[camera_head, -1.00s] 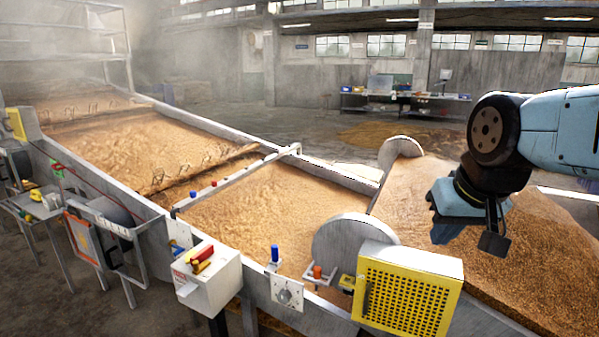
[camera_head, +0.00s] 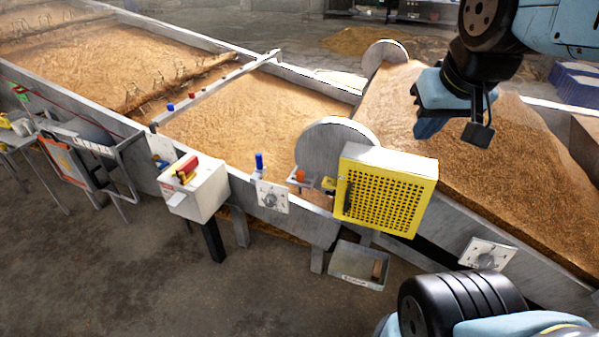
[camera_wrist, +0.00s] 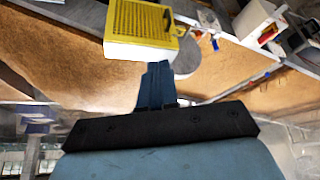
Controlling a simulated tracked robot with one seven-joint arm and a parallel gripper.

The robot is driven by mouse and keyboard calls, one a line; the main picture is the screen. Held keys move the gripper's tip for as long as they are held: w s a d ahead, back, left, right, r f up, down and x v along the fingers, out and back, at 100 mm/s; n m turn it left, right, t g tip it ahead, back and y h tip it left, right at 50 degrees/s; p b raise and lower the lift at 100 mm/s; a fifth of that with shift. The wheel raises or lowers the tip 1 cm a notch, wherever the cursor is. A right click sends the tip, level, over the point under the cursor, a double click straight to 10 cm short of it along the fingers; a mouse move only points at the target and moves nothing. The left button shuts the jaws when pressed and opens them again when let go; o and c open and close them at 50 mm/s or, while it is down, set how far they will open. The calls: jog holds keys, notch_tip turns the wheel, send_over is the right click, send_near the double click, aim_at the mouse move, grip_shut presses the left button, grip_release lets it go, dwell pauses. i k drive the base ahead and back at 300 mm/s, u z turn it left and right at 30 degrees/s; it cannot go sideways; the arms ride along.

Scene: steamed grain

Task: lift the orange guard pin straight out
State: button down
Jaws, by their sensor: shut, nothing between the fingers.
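The orange guard pin (camera_head: 300,176) stands upright in a small bracket on the trough's near edge, just left of the yellow perforated guard (camera_head: 386,191). The guard also shows at the top of the wrist view (camera_wrist: 143,24); I cannot make out the pin clearly there. My gripper (camera_head: 428,128) is shut and empty, above the grain to the right of and beyond the guard, apart from the pin. Its closed fingers (camera_wrist: 156,85) show in the wrist view below the guard.
A blue pin (camera_head: 259,162) stands left of the orange one, above a dial plate (camera_head: 271,197). A white box with a red-and-yellow switch (camera_head: 194,188) is further left. A grey tray (camera_head: 345,266) sits below the guard. A round metal disc (camera_head: 322,148) rises behind the pin.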

aim_at(301, 174)
jog(key=k, duration=1.3)
jog(key=z, duration=0.2)
jog(key=i, duration=1.95)
jog(key=u, duration=0.8)
jog(key=k, duration=0.65)
jog(key=u, duration=0.2)
jog(key=i, duration=0.7)
jog(key=z, duration=0.1)
